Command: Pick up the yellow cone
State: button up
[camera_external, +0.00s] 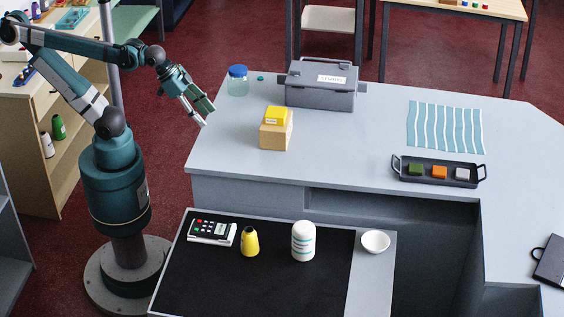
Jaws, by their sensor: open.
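The yellow cone (250,241) stands upright on the black mat of the lower counter. It has a dark top and sits between a calculator-like device and a white canister. My gripper (207,117) is open and empty. It hangs in the air near the left edge of the upper counter, well above and to the left of the cone.
The keypad device (212,232) lies left of the cone; the striped white canister (303,241) and white bowl (375,242) stand right. The upper counter holds a wooden block (276,137) with a yellow top, a jar (238,82), a grey box (320,95) and a black tray (404,174).

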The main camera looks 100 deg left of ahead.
jog(key=shift+r, duration=0.75)
jog(key=w+d+r+m+t+p, duration=0.1)
jog(key=w+d+r+t, duration=0.1)
jog(key=w+d, duration=0.7)
jog(key=m+t+h+p, duration=0.3)
jog(key=m+h, duration=0.1)
jog(key=h, duration=0.2)
send_over(242, 231)
jog(key=s+a, duration=0.2)
jog(key=s, duration=0.3)
jog(key=f, duration=0.2)
jog(key=shift+y, duration=0.3)
jog(key=shift+a+f, duration=0.2)
jog(key=shift+f, duration=6.8)
